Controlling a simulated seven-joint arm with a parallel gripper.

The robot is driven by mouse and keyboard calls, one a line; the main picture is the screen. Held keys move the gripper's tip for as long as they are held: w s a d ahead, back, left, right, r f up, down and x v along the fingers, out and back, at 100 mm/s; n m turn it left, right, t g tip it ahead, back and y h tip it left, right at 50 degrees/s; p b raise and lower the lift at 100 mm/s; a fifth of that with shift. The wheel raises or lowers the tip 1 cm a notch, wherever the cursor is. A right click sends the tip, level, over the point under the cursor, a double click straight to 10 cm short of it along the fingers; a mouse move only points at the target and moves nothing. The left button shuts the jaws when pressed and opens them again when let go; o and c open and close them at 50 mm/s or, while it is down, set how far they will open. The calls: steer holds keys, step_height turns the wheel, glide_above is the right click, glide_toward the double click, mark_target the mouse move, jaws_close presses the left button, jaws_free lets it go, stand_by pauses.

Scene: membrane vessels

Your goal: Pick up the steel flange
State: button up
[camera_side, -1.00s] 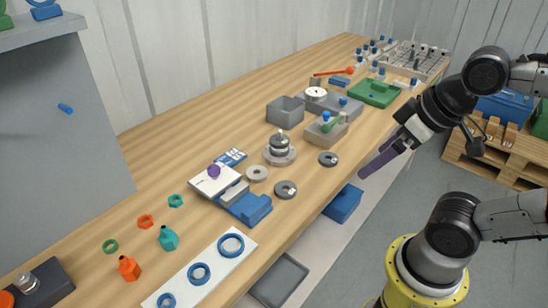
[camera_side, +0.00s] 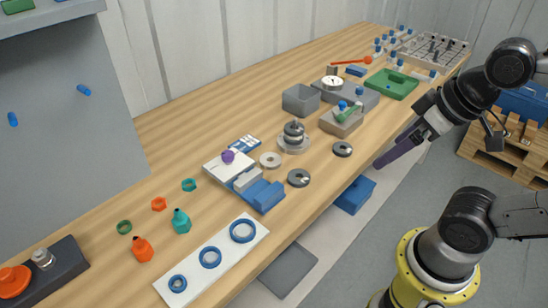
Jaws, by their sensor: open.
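Several round, ring-like metal parts lie on the wooden bench, and I cannot tell for certain which is the steel flange. A stacked silver-and-dark round part (camera_side: 294,133) stands upright on a pale round base. A dark grey ring (camera_side: 298,177) lies flat near the front edge, and another dark ring (camera_side: 342,149) lies to its right. A paler ring (camera_side: 270,160) lies left of the stack. My gripper (camera_side: 380,163), with purple fingers, is open and empty, out by the bench's front edge, right of these parts and apart from them.
A blue-and-white fixture (camera_side: 262,196) stands left of the dark rings. A grey open box (camera_side: 301,100) and a green tray (camera_side: 391,84) are farther back. A white board with blue rings (camera_side: 225,243) lies in front. Bare bench lies along the back wall.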

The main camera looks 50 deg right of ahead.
stand_by(0.7)
steer(key=w+r+n, duration=0.6)
steer(key=r+n, duration=0.1)
steer(key=n, duration=0.1)
steer(key=n+g, duration=0.6)
steer(key=n, duration=0.1)
glide_above(271, 154)
steer(key=s+a, duration=0.1)
steer(key=s, duration=0.1)
steer(key=f, duration=2.1)
steer(key=shift+a, duration=0.2)
steer(key=shift+w+a+f, duration=0.1)
steer(key=shift+w+f, duration=0.05)
steer(key=shift+f, duration=1.35)
steer(key=shift+w+f, duration=0.15)
steer(key=shift+f, duration=1.35)
steer(key=shift+r, duration=0.1)
steer(key=c, duration=1.6)
